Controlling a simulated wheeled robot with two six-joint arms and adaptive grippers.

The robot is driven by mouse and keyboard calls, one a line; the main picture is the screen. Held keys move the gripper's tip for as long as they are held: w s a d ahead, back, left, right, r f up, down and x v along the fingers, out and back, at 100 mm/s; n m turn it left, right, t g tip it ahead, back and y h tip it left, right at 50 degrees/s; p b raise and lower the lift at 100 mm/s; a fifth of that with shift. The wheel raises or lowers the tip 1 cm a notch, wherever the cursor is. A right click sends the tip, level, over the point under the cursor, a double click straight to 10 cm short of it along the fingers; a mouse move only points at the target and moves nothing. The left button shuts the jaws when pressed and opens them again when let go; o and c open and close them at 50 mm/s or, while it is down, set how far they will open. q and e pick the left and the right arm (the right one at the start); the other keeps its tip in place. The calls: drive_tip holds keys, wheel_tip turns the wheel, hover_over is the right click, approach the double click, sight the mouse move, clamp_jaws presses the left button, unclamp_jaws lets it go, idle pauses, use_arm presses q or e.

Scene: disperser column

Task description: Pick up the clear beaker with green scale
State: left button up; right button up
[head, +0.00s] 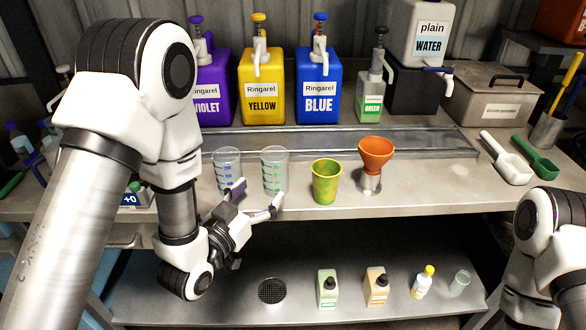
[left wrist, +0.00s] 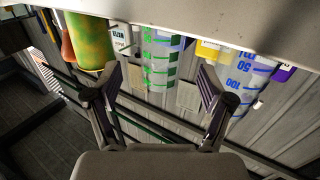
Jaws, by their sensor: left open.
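The clear beaker with green scale (head: 274,166) stands upright on the bench, between a clear beaker with blue scale (head: 227,165) and a green-yellow cup (head: 326,184). My left gripper (head: 257,197) is open and empty at the bench's front edge, just in front of the green-scale beaker. In the left wrist view, which is turned over, the green-scale beaker (left wrist: 160,62) appears between the spread fingers (left wrist: 160,78), beyond the tips. The blue-scale beaker (left wrist: 247,82) is behind the right finger there. My right arm shows at the right edge, but its gripper is out of view.
An orange funnel (head: 376,155) stands right of the cup. Violet, yellow (head: 261,90), blue (head: 319,88) and green dispensers line the back, near a water container (head: 424,40). White (head: 507,160) and green scoops lie at right. Small bottles stand on the lower shelf (head: 220,305).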

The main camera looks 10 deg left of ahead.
sight(268, 180)
use_arm(q)
drive_tip(key=shift+w+d+r, duration=0.15)
drive_tip(key=shift+w+r, duration=0.1)
drive_tip(key=shift+w, duration=0.3)
drive_tip(key=shift+w+d+r+p, duration=0.1)
drive_tip(key=shift+w+p, duration=0.15)
drive_tip(key=shift+p, duration=0.05)
drive_tip(key=x, duration=0.2)
drive_tip(key=p+x, duration=0.1)
drive_tip(key=x, duration=0.2)
drive_tip(key=shift+w+f, duration=0.2)
drive_tip(key=shift+f, duration=0.05)
drive_tip(key=shift+s, duration=0.1)
drive_tip(key=shift+r, duration=0.1)
drive_tip(key=c, duration=1.2)
